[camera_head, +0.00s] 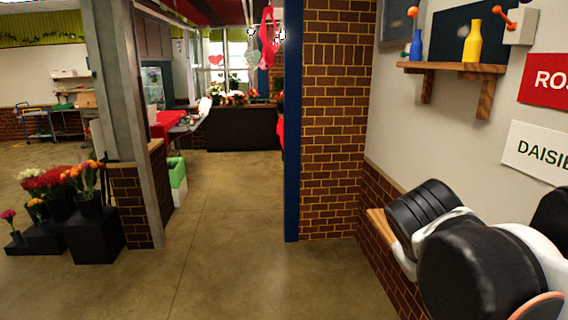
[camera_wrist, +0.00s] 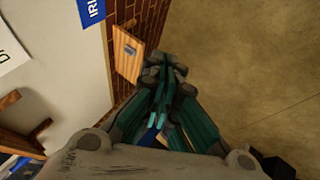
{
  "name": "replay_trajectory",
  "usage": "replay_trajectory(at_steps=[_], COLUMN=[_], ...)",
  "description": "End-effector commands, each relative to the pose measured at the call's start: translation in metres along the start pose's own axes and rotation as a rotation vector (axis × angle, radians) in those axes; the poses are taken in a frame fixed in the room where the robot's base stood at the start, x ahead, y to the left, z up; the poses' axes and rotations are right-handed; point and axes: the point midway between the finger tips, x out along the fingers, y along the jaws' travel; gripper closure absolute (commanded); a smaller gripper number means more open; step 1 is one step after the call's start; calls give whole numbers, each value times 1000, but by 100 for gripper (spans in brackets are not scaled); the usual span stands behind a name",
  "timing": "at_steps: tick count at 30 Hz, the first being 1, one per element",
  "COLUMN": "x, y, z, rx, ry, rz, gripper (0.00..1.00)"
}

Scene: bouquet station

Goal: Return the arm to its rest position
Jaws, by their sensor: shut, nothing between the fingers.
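My gripper (camera_wrist: 165,68) shows in the wrist view with its teal and dark fingers drawn together at the tips. It is shut and empty, and it points down over the edge of a brick-faced wall and the floor. In the head view my arm is folded at the right edge, with dark rounded joints and white links, close to the right wall. My gripper cannot be made out in that view.
A wooden ledge (camera_wrist: 128,52) is beside my fingertips in the wrist view. A wooden shelf (camera_head: 452,69) holds a blue vase (camera_head: 416,45) and a yellow vase (camera_head: 472,41). Flowers on black stands (camera_head: 95,235) are at left. The middle floor (camera_head: 245,235) is clear.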

Motion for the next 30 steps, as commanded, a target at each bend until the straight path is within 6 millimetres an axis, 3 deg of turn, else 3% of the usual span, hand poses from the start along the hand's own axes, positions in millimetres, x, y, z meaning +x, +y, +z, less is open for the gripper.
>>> replay_trajectory(at_steps=[1, 6, 12, 18, 30], x=[20, 51, 72, 76, 74], y=[-28, -101, -162, -182, -182], z=[21, 63, 94, 103, 102], rx=[29, 140, 252, 299, 301], ry=[17, 82, 141, 164, 165], rz=[-50, -228, -381, -441, -444], gripper=[100, 100, 100, 100, 100])
